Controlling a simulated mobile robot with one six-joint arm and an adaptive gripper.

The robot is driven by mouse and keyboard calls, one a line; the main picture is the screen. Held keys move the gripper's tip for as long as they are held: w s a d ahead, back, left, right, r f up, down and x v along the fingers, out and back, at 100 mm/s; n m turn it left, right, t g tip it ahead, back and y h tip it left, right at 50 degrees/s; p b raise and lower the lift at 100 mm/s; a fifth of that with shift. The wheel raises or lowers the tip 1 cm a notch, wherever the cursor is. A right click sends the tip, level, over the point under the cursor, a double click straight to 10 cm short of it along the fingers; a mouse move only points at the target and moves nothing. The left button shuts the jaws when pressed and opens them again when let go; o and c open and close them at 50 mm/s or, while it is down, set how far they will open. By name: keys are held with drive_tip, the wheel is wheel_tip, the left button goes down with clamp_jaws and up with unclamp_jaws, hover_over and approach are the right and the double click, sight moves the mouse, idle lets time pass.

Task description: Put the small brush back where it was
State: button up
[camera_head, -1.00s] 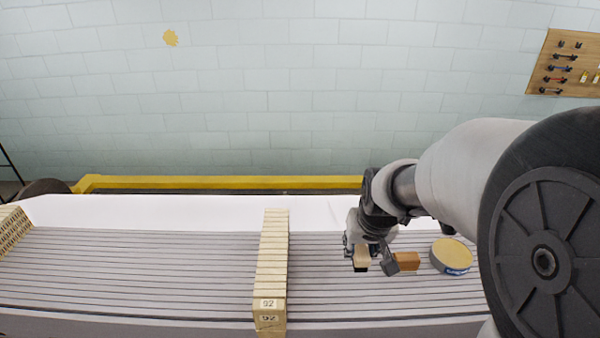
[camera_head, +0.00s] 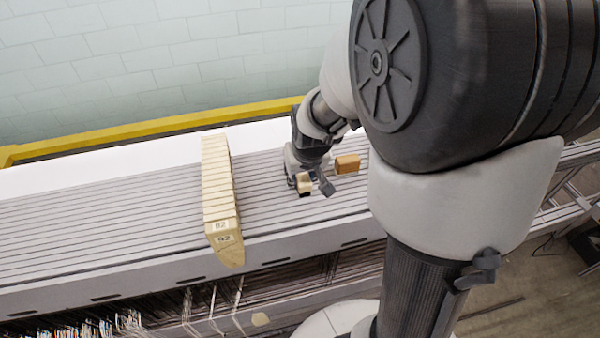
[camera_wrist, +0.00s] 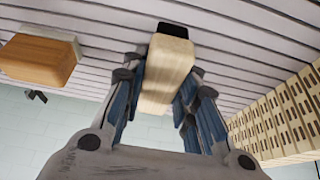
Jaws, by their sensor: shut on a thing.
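The small brush, a pale wooden block with a black end (camera_head: 305,185), is in my gripper (camera_head: 314,184) over the grey slatted surface (camera_head: 270,205). In the wrist view, the fingers of my gripper (camera_wrist: 165,85) close on both sides of the pale block (camera_wrist: 166,68), and its black end points away toward the slats. I cannot tell whether the black end touches the slats. A brown block (camera_head: 347,164) rests on the slats just right of my gripper; in the wrist view it (camera_wrist: 38,58) shows at upper left with a pale base.
A row of pale wooden blocks labelled 92 (camera_head: 218,190) crosses the slats left of my gripper and shows in the wrist view (camera_wrist: 280,115). A yellow beam (camera_head: 150,128) runs behind, before the block wall (camera_head: 150,60). Slats between row and gripper are clear.

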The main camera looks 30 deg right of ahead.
drive_tip(key=o, duration=0.6)
drive_tip(key=shift+s+f, duration=0.15)
drive_tip(key=o, duration=0.3)
drive_tip(key=shift+f, duration=0.1)
drive_tip(key=shift+r+p, duration=0.35)
drive_tip(key=shift+p, duration=0.1)
drive_tip(key=v, duration=1.1)
drive_tip(key=shift+r+p, duration=0.35)
drive_tip(key=shift+p, duration=0.05)
drive_tip(key=s+a+r, duration=0.1)
drive_tip(key=s+a, duration=0.1)
drive_tip(key=s, duration=0.3)
drive_tip(key=s+a+r+n, duration=0.1)
drive_tip(key=s+a, duration=0.2)
drive_tip(key=s, duration=0.3)
drive_tip(key=s+a+r+n, duration=0.1)
drive_tip(key=s+a+r, duration=0.1)
drive_tip(key=s, duration=0.3)
drive_tip(key=shift+s+a+y, duration=0.15)
drive_tip(key=shift+a+y, duration=0.25)
drive_tip(key=shift+a, duration=0.25)
